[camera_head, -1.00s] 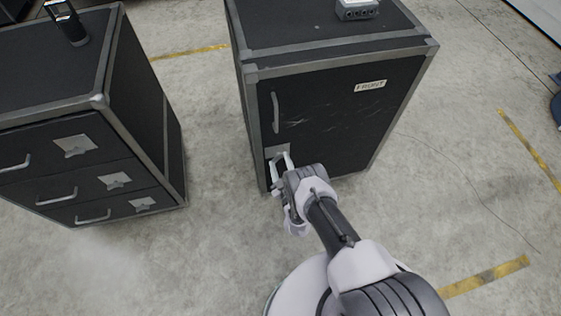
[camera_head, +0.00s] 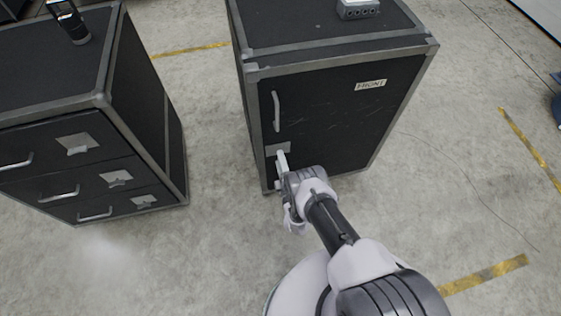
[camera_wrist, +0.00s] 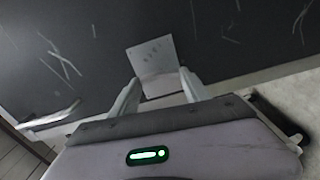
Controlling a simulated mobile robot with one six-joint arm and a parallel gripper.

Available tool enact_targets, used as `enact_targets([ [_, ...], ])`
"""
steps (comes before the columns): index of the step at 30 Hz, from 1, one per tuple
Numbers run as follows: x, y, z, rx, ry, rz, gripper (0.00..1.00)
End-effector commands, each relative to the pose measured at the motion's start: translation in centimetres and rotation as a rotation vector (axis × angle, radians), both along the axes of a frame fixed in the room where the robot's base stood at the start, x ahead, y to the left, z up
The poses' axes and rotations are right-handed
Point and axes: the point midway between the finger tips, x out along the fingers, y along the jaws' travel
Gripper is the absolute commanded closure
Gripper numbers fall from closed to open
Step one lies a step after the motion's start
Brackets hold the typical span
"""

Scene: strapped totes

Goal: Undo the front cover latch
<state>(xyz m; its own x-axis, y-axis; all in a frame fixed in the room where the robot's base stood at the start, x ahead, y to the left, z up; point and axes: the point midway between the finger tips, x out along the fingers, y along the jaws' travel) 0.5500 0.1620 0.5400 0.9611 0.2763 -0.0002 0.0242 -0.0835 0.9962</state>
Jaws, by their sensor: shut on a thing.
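The black case (camera_head: 330,110) has a front cover marked FRONT. Its front cover latch (camera_head: 271,149) is a grey metal plate low on the left side of the cover, below a vertical handle (camera_head: 276,112). In the wrist view the latch (camera_wrist: 153,57) lies straight ahead, and its lower part sits between my fingertips. My gripper (camera_head: 281,160) is shut on the latch, and its fingers also show in the wrist view (camera_wrist: 161,86). The cover looks closed. My gripper partly hides the latch's lower end in the head view.
A black drawer case (camera_head: 60,150) with several handles and latches stands to the left, with a handheld device (camera_head: 71,22) on top. A grey box (camera_head: 358,8) sits on the front-marked case. Concrete floor between the cases and at right is clear, with yellow tape lines (camera_head: 485,276).

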Motion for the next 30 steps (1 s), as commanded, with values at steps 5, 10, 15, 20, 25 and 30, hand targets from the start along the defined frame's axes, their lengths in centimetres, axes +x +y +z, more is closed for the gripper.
enact_targets([
  [5, 0.24, 0.1, 0.25, -0.058, -0.024, 0.0, 0.86],
  [10, 0.25, 0.1, 0.25, -0.087, -0.032, 0.0, 0.86],
  [15, 0.26, 0.1, 0.26, -0.098, -0.036, 0.0, 0.86],
  [20, 0.26, 0.1, 0.27, -0.098, -0.036, 0.0, 0.86],
  [25, 0.26, 0.1, 0.27, -0.098, -0.036, 0.0, 0.4],
  [30, 0.17, 0.07, 0.16, -0.098, -0.033, 0.001, 0.24],
])
